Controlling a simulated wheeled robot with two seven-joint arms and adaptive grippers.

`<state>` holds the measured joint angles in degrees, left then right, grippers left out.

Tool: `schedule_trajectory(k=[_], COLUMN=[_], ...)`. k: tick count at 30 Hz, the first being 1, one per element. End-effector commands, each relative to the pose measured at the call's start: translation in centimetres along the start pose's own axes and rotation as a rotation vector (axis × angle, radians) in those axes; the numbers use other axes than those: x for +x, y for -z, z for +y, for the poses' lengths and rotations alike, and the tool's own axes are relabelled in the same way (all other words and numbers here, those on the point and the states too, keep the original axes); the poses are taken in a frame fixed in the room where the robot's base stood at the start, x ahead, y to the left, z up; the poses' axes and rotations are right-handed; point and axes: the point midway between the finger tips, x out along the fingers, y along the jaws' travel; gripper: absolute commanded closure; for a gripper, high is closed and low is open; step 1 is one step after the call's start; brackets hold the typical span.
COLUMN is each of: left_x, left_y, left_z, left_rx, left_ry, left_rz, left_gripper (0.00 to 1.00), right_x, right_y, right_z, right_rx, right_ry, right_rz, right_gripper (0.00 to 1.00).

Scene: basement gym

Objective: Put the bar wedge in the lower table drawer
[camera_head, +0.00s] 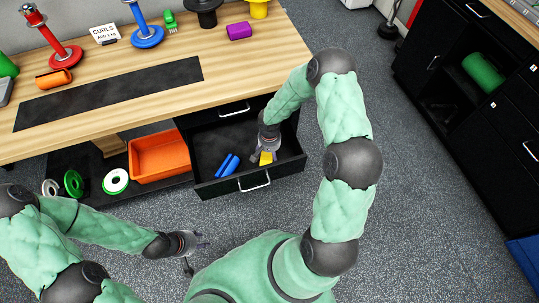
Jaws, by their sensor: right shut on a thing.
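A yellow piece (266,158), which I take to be the bar wedge, is in the open lower table drawer (210,187), near its front right part. My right gripper (264,150) reaches down into the drawer and is shut on the yellow wedge, hiding part of it. I cannot tell whether the wedge touches the drawer floor. My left gripper (197,253) hangs low over the floor in front of the table, empty, with its fingers apart.
Blue pieces (230,164) lie in the drawer left of the wedge. An orange bin (160,157) and several weight plates (115,181) sit on the low shelf left of the drawer. The wooden tabletop (255,70) overhangs the drawer's back. Grey floor is clear to the right.

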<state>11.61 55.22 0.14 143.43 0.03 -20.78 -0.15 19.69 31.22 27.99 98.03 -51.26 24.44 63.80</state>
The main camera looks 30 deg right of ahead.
Motion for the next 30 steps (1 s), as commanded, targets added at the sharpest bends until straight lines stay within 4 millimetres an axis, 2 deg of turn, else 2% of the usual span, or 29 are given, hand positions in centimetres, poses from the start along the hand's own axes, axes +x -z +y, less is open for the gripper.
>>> schedule_trajectory(k=[2, 13, 14, 16, 30], left_x=[0.36, 0.64, 0.65, 0.56, 0.16], left_y=[0.01, 0.03, 0.03, 0.02, 0.0], left_z=[-0.13, -0.23, -0.23, -0.2, -0.06], left_rx=[0.0, 0.0, 0.0, 0.0, 0.0], left_ry=[0.0, 0.0, 0.0, 0.0, 0.0], left_rz=[0.0, 0.0, 0.0, 0.0, 0.0], left_gripper=[0.6, 0.6, 0.6, 0.6, 0.6], right_x=[0.7, 0.89, 0.92, 0.83, 0.48], right_y=[0.1, 0.11, 0.07, 0.06, 0.06], right_z=[0.01, -0.02, -0.01, -0.02, -0.01], right_rx=[0.0, 0.0, 0.0, 0.0, -0.001], right_ry=[0.0, 0.001, 0.0, 0.0, 0.0], right_rz=[0.002, 0.002, 0.002, 0.001, 0.001], right_gripper=[0.7, 0.7, 0.29, 0.09, 0.08])
